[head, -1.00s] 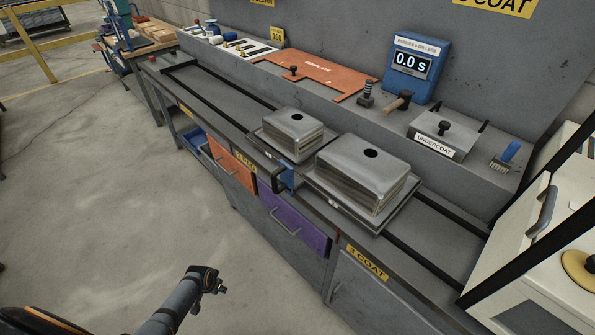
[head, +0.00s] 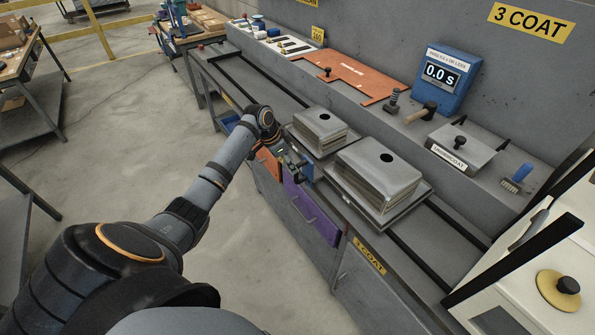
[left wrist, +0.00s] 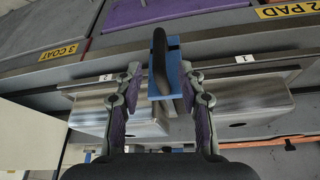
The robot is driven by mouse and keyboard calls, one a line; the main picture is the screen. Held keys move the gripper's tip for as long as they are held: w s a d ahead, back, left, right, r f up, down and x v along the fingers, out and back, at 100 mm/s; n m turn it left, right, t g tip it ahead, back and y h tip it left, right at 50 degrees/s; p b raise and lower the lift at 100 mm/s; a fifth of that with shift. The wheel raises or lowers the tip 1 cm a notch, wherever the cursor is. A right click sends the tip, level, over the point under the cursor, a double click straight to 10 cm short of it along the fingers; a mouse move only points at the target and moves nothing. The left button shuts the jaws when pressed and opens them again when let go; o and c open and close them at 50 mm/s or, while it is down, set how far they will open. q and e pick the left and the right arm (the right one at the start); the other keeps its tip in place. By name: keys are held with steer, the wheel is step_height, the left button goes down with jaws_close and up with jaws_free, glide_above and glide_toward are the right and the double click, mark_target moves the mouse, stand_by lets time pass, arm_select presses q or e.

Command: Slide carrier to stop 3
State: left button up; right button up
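The carrier has two trays with grey metal sinks on the bench rails, a smaller sink (head: 318,128) and a larger sink (head: 378,172). A blue bracket (head: 307,173) with a black handle sits at its front edge, between the trays; the handle (left wrist: 159,50) shows upright in the left wrist view. My left gripper (head: 294,166) is at the bracket. In the left wrist view its fingers (left wrist: 161,82) are apart, one on each side of the bracket, with gaps visible. A yellow 3 COAT label (head: 369,256) marks the bench front, right of the carrier. My right gripper is not in view.
Black rails (head: 405,255) run on past the larger sink toward a white cabinet (head: 535,275) at the right.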

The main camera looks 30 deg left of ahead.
mark_target(296, 180)
arm_select(q)
steer(key=x, duration=0.6)
steer(key=shift+f, duration=0.1)
steer(key=shift+d, duration=0.1)
jaws_close()
